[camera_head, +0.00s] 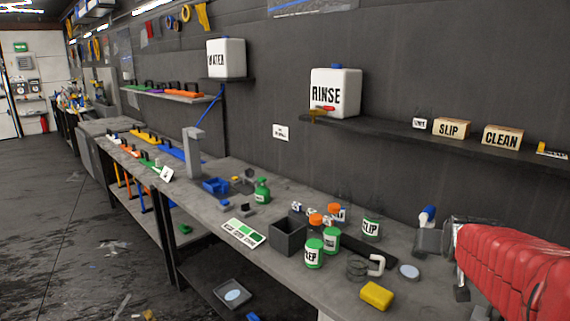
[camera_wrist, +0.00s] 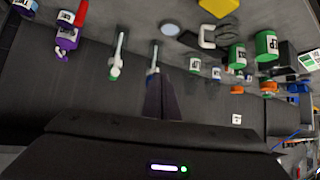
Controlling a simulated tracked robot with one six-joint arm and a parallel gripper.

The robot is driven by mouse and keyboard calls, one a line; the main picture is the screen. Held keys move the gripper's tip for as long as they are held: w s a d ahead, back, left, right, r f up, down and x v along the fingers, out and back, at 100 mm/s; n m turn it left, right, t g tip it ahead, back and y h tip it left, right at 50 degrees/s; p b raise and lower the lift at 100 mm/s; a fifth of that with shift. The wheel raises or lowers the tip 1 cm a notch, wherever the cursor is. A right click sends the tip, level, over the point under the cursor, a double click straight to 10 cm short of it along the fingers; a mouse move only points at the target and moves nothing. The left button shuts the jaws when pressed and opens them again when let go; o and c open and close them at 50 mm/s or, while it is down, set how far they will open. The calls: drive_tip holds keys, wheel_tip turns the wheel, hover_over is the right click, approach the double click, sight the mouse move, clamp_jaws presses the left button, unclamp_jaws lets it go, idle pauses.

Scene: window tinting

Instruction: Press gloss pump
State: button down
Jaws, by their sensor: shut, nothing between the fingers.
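No bottle carries a label I can read as gloss, so I cannot tell which is the gloss pump. In the wrist view, which looks upside down, purple bottles with white labels (camera_wrist: 66,38) are at the upper left. Two slim pale upright items (camera_wrist: 117,57) (camera_wrist: 153,58) stand near the middle; I cannot tell if they are pumps. My gripper (camera_wrist: 160,82) shows as a dark shut pair of fingers, empty, close to the right-hand slim item in the picture. Whether they touch is unclear. In the head view my red arm is at the right; its fingertips are not clear.
A shelf (camera_head: 430,138) with a RINSE jug (camera_head: 335,92) runs along the wall above.

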drive_tip(key=s+a+f+n+g+y, duration=0.2)
drive_tip(key=s+a+f, duration=0.1)
drive_tip(key=s+a, duration=0.8)
drive_tip(key=s+a+f+n+g+y, duration=0.1)
drive_tip(key=s+a+f+n+y, duration=0.1)
drive_tip(key=s+a, duration=1)
drive_tip(key=shift+a+f+n+g, duration=0.4)
drive_tip(key=shift+n, duration=0.1)
drive_tip(key=shift+w+d, duration=0.1)
idle(1.3)
drive_tip(key=w+d+r+m+t+h, duration=0.2)
drive_tip(key=w+d+r+m, duration=0.1)
drive_tip(key=w+d, duration=0.85)
drive_tip(key=w+d+r+m+t+h, duration=0.2)
drive_tip(key=w+d+r, duration=0.1)
drive_tip(key=w+d, duration=0.85)
drive_tip(key=d+f+m+h, duration=0.1)
drive_tip(key=d+m+h, duration=0.1)
drive_tip(key=d, duration=1.6)
drive_tip(key=w+d+f+m+h, duration=0.1)
drive_tip(key=d+h, duration=0.3)
drive_tip(key=d, duration=1.4)
drive_tip(key=shift+w+d+f+m+t+h, duration=0.15)
drive_tip(key=shift+f+m+t+h, duration=0.25)
drive_tip(key=shift+m, duration=0.4)
